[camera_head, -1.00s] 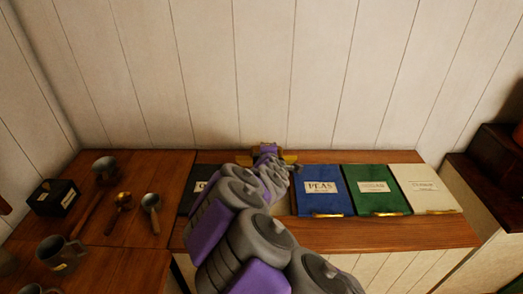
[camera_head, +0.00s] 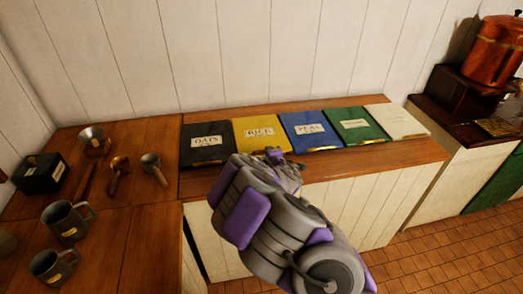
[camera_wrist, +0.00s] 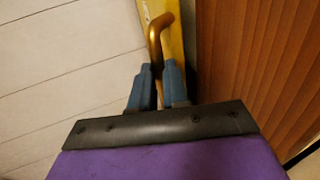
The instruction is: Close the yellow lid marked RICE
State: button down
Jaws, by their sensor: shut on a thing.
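The yellow lid marked RICE (camera_head: 257,131) lies between the black OATS lid (camera_head: 207,143) and the blue PEAS lid (camera_head: 309,128) in the head view. Its label faces up and it looks about level with its neighbours; a small gap underneath cannot be ruled out. My gripper (camera_head: 275,154) is at its front edge and hides part of it. In the wrist view my gripper (camera_wrist: 160,75) is shut on the brass handle (camera_wrist: 156,35) of the yellow lid, which shows there as a narrow strip (camera_wrist: 175,40).
A green lid (camera_head: 354,125) and a white lid (camera_head: 397,121) continue the row to the right. Mugs (camera_head: 67,221), scoops (camera_head: 120,165) and a black box (camera_head: 40,173) stand on the left counter. A copper pot (camera_head: 492,50) is at far right. The tiled floor (camera_head: 430,255) in front is clear.

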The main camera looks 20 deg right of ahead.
jog(key=shift+a+f, duration=0.1)
jog(key=shift+f, duration=0.3)
jog(key=c, duration=1.1)
grip_release()
jog(key=shift+w+f, duration=0.1)
jog(key=shift+w, duration=0.05)
